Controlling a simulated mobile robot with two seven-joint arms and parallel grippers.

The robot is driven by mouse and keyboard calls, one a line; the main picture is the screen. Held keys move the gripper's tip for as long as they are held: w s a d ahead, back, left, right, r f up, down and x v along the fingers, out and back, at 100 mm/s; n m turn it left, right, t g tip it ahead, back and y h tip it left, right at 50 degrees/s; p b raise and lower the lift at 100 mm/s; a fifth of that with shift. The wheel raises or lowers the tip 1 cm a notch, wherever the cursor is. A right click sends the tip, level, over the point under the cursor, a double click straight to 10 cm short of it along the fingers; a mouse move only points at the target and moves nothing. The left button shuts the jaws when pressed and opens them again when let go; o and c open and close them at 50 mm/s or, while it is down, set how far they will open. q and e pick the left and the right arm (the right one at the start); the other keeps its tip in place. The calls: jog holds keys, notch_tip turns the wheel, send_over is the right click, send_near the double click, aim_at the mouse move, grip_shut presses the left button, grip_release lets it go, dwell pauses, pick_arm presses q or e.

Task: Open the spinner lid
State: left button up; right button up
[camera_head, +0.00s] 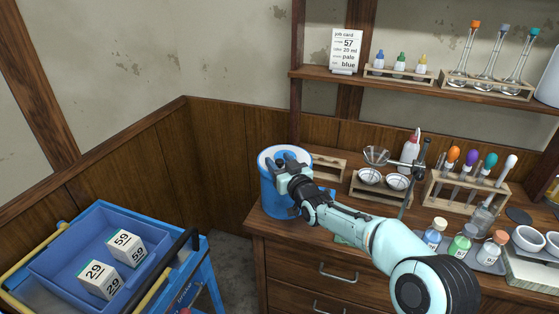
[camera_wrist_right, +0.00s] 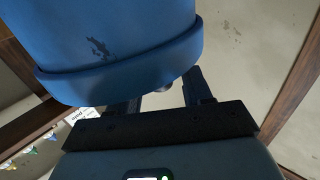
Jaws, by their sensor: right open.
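The spinner (camera_head: 270,190) is a blue drum at the left end of the wooden bench, with a pale round top (camera_head: 272,154) inside a blue rim. My right gripper (camera_head: 283,163) is at the top of the drum and covers part of it, so I cannot tell how the lid sits. In the right wrist view the blue body and rim of the spinner (camera_wrist_right: 115,45) fill the upper left. My right gripper (camera_wrist_right: 165,95) shows there with its two dark fingers apart, close to the rim, with a small dark knob between them. My left gripper is out of view.
Right of the spinner are a wooden rack (camera_head: 328,165), a stand with bowls (camera_head: 380,185), a white squeeze bottle (camera_head: 412,145) and a dropper rack (camera_head: 465,190). A blue cart tray (camera_head: 65,250) with two numbered boxes stands at left. A shelf (camera_head: 400,84) runs above.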

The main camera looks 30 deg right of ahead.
jog(key=shift+w, duration=0.2)
grip_shut()
jog(key=shift+r, duration=0.1)
